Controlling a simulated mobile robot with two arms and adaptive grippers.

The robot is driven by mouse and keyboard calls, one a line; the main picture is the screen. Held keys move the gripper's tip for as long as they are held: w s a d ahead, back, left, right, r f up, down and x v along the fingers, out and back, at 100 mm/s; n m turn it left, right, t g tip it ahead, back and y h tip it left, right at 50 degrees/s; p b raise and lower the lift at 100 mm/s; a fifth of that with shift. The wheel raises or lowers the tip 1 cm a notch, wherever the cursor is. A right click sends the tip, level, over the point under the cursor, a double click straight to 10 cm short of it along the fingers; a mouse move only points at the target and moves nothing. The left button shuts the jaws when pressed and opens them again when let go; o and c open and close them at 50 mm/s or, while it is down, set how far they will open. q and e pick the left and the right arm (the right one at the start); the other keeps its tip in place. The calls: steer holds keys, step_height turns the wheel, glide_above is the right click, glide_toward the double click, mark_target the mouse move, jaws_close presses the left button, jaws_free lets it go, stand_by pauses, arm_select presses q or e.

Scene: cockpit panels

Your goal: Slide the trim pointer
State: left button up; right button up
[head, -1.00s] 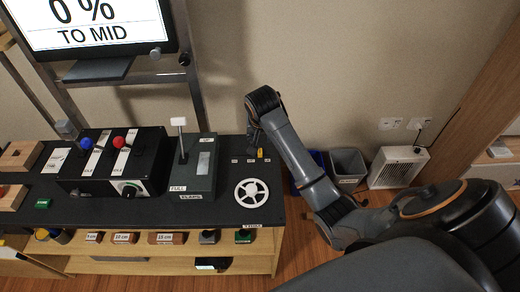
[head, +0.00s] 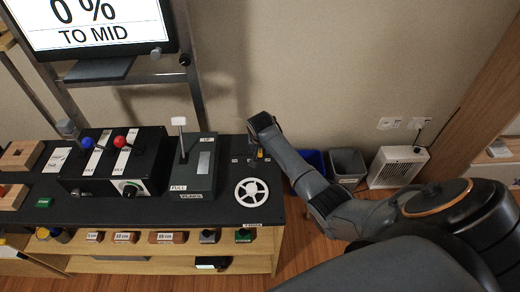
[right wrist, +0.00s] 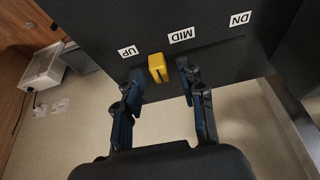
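The yellow trim pointer (right wrist: 157,67) stands up from the dark panel top in the right wrist view, between the UP label (right wrist: 128,51) and the MID label (right wrist: 181,35), with the DN label (right wrist: 240,18) farther right. My right gripper (right wrist: 162,78) is open, with a finger on each side of the pointer and a visible gap to each. In the head view the right gripper (head: 254,146) points down at the panel's far right end and partly hides the pointer (head: 260,154). My left gripper is not in view.
A white trim wheel (head: 251,192) lies in front of the pointer. The flaps lever box (head: 196,172) stands to the left. The screen (head: 92,25) reads "0 % TO MID". Bins (head: 347,165) and a white heater (head: 398,167) stand on the floor at right.

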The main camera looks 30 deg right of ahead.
mark_target(251, 156)
jaws_close()
stand_by(0.3)
steer(key=shift+w+a, duration=0.5)
steer(key=shift+a, duration=0.25)
steer(key=shift+w+a, duration=0.45)
steer(key=shift+a, duration=0.3)
jaws_free()
steer(key=shift+d, duration=0.1)
steer(key=v, duration=1.2)
steer(key=shift+s+f, duration=0.1)
